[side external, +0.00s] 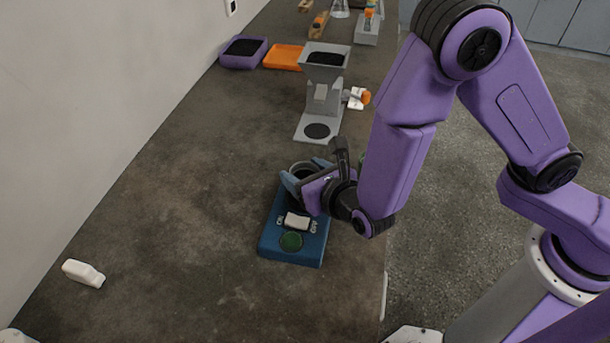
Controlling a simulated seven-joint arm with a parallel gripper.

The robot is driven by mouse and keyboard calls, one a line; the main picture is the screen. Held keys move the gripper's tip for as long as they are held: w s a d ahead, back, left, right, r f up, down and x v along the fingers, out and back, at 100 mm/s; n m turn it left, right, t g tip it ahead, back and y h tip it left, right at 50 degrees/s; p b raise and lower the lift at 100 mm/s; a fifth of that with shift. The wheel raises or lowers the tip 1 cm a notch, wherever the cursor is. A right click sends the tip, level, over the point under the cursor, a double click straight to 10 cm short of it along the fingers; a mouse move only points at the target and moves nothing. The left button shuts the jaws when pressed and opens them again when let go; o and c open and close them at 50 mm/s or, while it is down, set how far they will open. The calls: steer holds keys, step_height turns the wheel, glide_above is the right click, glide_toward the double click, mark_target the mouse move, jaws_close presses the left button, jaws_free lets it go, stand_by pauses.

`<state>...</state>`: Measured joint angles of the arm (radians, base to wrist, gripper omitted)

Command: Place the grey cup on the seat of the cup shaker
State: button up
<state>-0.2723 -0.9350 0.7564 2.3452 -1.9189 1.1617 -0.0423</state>
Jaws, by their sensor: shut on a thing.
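The cup shaker (293,249) is a blue box on the counter with a light rocker switch (297,221) marked ON and OFF and a round green disc on its near end. The grey cup (303,168) shows only as a dark-mouthed rim at the shaker's far end. My gripper (303,180) is shut on the cup, with its blue-grey fingers on either side. The fingers and wrist hide most of the cup and the shaker's seat. I cannot tell whether the cup touches the seat.
A grey hopper stand (323,90) stands behind the shaker. A purple tray (243,52) with dark contents and an orange tray (282,57) lie further back. A white bottle (83,272) lies at the left. The counter's right edge is close by.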

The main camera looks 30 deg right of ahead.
steer(key=shift+f, duration=0.5)
steer(key=shift+f, duration=0.1)
steer(key=o, duration=1.2)
steer(key=shift+s+r, duration=0.15)
steer(key=shift+r, duration=0.05)
steer(key=v, duration=1.1)
steer(key=shift+s, duration=0.35)
